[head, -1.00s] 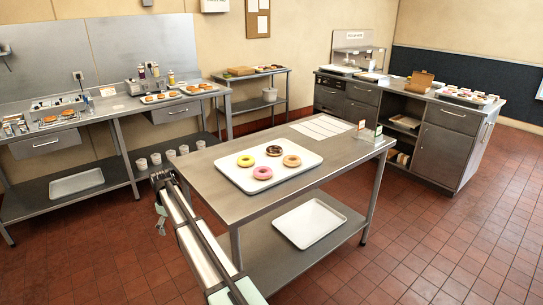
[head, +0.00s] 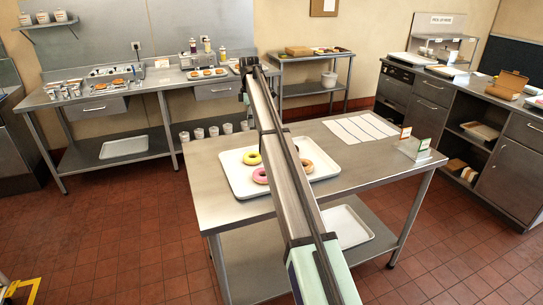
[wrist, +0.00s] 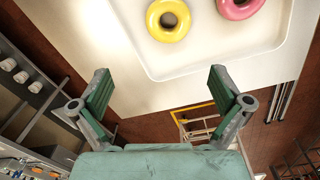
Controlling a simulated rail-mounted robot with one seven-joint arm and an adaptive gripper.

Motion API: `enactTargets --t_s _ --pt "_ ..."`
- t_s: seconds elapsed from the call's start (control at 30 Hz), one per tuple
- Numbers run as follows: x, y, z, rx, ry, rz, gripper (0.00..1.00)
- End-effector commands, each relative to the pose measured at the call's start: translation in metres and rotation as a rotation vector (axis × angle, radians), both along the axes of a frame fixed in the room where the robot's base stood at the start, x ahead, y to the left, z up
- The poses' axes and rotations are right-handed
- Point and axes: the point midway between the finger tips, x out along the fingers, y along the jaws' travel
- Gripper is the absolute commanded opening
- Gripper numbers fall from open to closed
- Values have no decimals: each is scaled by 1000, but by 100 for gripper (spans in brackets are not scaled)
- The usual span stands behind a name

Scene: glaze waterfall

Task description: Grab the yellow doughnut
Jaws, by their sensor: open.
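The yellow doughnut (head: 252,158) lies at the left of the white tray (head: 236,181) on the steel table. In the wrist view, the yellow doughnut (wrist: 155,27) is at the top, ahead of my gripper (wrist: 159,82) and apart from it. The green fingers are spread wide with nothing between them. The pink doughnut (wrist: 246,9) is to its right, cut by the frame edge; in the head view the pink doughnut (head: 260,176) is partly behind my arm.
A tan doughnut (head: 308,166) lies right of my arm; the dark doughnut is largely hidden. White paper sheets (head: 360,128) and a small card holder (head: 416,147) occupy the steel table (head: 375,167). A lower shelf holds another tray (head: 345,228). Counters (head: 130,86) stand behind.

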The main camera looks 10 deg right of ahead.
Motion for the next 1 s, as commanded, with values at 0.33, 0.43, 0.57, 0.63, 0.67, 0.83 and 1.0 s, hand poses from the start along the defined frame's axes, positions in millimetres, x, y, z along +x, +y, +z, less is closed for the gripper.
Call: enactTargets --t_s 0.33,0.43,0.57,0.63,0.67,0.83,1.0 --pt "-8 0 -4 -3 39 179 100" --pt "-9 0 -13 -3 40 186 100" --pt "-10 0 -36 -3 41 185 100" --pt "-10 0 -50 -3 40 184 100" --pt "-10 0 -56 -3 41 184 100" --pt "-9 0 -88 -3 40 184 100" --pt "-9 0 -112 -3 39 183 100"
